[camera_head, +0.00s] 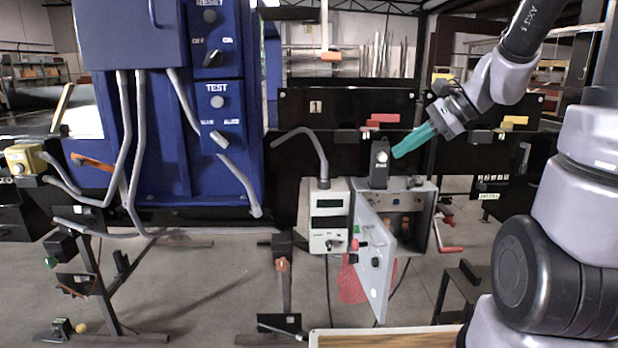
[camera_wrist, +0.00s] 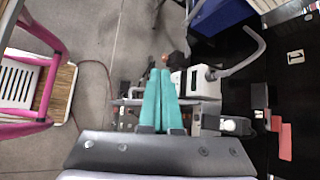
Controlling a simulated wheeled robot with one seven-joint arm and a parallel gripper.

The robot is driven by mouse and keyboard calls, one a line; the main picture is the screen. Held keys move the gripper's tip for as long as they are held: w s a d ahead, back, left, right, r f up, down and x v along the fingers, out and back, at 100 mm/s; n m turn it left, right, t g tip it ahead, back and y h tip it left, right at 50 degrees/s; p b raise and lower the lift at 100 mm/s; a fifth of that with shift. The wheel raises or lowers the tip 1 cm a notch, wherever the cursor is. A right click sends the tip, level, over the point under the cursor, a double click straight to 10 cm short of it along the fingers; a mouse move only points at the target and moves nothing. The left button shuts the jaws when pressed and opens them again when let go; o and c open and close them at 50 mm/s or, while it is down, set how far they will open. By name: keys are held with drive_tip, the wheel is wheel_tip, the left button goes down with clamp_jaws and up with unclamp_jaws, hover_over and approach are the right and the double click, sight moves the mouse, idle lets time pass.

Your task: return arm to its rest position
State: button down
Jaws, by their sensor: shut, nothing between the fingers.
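My gripper (camera_head: 402,153) has teal fingers and is raised above the open control box, just right of the small black switch box (camera_head: 380,158). In the wrist view my gripper (camera_wrist: 160,76) shows its two teal fingers lying side by side, shut, with nothing between them. My arm comes in from the upper right and bends down to the gripper. A gap to the black switch box shows in the head view; the exact distance is hard to tell.
A grey control box (camera_head: 424,215) stands below with its door (camera_head: 376,262) open. A white meter box (camera_head: 329,225) stands beside it. A blue cabinet (camera_head: 165,120) with TEST switch is at left. A pink-framed cart (camera_wrist: 52,70) shows in the wrist view. Grey floor (camera_head: 210,290) lies open.

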drive_tip(key=s+d+r+n+t+h, duration=0.3)
drive_tip(key=s+r+n+h, duration=0.3)
drive_tip(key=s+r+n, duration=0.3)
drive_tip(key=s+n, duration=0.2)
drive_tip(key=s, duration=0.1)
drive_tip(key=shift+s+d+h, duration=0.2)
drive_tip(key=shift+d+h, duration=0.1)
drive_tip(key=shift+d, duration=0.05)
